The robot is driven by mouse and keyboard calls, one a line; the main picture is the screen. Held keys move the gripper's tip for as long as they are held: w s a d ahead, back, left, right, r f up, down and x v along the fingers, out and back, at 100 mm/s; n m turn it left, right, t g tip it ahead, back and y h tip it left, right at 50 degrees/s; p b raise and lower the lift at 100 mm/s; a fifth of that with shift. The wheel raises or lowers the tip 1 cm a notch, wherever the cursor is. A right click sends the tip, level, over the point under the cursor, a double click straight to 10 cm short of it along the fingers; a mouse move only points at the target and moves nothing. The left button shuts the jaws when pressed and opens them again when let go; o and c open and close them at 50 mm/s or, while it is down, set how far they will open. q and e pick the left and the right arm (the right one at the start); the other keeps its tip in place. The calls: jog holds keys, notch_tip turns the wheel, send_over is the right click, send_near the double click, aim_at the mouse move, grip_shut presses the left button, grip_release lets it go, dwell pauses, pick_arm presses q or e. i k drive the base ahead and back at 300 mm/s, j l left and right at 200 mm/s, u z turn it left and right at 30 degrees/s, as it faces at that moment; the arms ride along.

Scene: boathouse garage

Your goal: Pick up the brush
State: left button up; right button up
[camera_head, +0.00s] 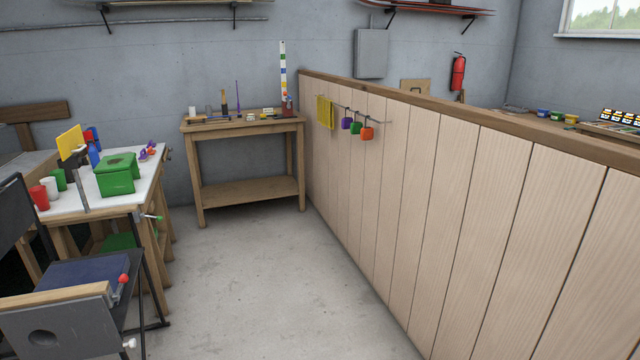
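I cannot pick out the brush with certainty. Small items stand on the wooden workbench (245,126) at the back, among them an upright dark and yellow piece (224,101) and a thin purple stick (238,97). They are too small to tell whether one is a brush. Neither of my grippers shows in the head view.
A grey folding stand (70,325) is at front left. A wood-plank partition (430,190) runs along the right. The concrete floor (260,270) between is clear.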

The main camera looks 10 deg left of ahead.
aim_at(144, 157)
jog(key=i+j+u, duration=0.35)
jog(key=i, duration=0.35)
jog(key=i+u, duration=0.4)
jog(key=i, duration=0.25)
jog(key=i+l+u, duration=0.35)
jog(key=i, duration=0.35)
jog(key=i+l+u, duration=0.35)
jog(key=i, duration=0.35)
jog(key=i+l+u, duration=0.3)
jog(key=i, duration=0.4)
jog(key=i+l+u, duration=0.35)
jog(key=i+l, duration=0.6)
jog(key=i, duration=0.2)
jog(key=i+l+u, duration=0.15)
jog(key=i+l, duration=0.25)
jog(key=i, duration=0.15)
